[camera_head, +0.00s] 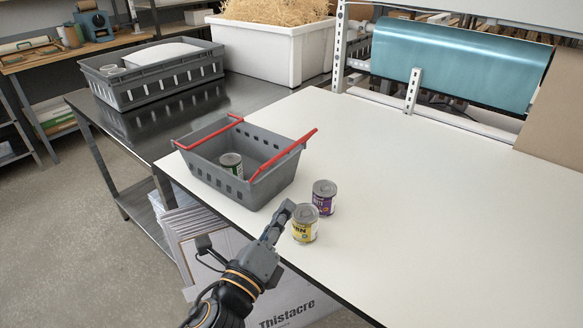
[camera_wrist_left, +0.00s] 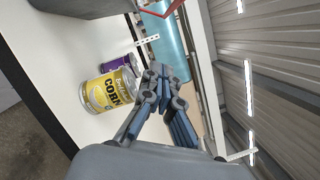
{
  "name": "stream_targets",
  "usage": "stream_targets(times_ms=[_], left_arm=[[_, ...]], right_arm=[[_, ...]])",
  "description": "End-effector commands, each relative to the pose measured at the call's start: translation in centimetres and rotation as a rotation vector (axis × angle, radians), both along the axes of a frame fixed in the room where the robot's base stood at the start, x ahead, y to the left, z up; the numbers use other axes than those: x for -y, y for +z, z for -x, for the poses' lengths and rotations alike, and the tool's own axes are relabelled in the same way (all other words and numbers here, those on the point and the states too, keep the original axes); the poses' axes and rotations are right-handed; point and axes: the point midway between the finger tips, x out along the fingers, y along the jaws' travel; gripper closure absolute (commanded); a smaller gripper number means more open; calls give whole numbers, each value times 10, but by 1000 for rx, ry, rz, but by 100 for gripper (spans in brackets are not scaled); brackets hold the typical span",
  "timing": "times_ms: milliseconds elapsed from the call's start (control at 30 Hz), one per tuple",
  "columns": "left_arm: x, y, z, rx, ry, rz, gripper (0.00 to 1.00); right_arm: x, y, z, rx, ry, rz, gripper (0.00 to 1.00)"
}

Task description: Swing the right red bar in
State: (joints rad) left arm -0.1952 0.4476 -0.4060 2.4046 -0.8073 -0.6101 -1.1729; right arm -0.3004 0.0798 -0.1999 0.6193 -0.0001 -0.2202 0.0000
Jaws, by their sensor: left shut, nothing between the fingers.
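A grey crate (camera_head: 218,187) with two red bars stands at the left edge of the white table. The right red bar (camera_head: 286,155) runs along the crate's right side, its far end sticking out past the rim. The left red bar (camera_head: 208,134) runs along the opposite side. Part of a red bar (camera_wrist_left: 166,9) shows at the top of the left wrist view. My left gripper (camera_head: 286,210) is shut and empty, in front of the crate and left of a yellow corn can (camera_head: 305,226). The fingers also show in the left wrist view (camera_wrist_left: 163,80). My right gripper is out of view.
A purple can (camera_head: 324,200) stands behind the corn can, right of the crate. A green can (camera_head: 231,160) is inside the crate. The white table (camera_head: 440,210) is clear to the right. A grey bin (camera_head: 150,85) and a white tub (camera_head: 270,55) stand behind.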

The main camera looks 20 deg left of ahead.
Motion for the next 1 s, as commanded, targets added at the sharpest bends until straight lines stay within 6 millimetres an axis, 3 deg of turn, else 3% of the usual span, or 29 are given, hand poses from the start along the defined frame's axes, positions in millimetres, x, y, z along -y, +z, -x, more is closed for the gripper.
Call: stream_targets(times_ms=[167,600,800,1000], left_arm=[[2,5,-16,3,1,0,100],[8,21,-102,2,1,-1,100],[-14,34,-106,0,0,-2,100],[-21,37,-108,0,0,1,100]], right_arm=[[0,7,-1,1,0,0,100],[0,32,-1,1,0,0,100],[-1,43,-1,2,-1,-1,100],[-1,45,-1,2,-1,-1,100]])
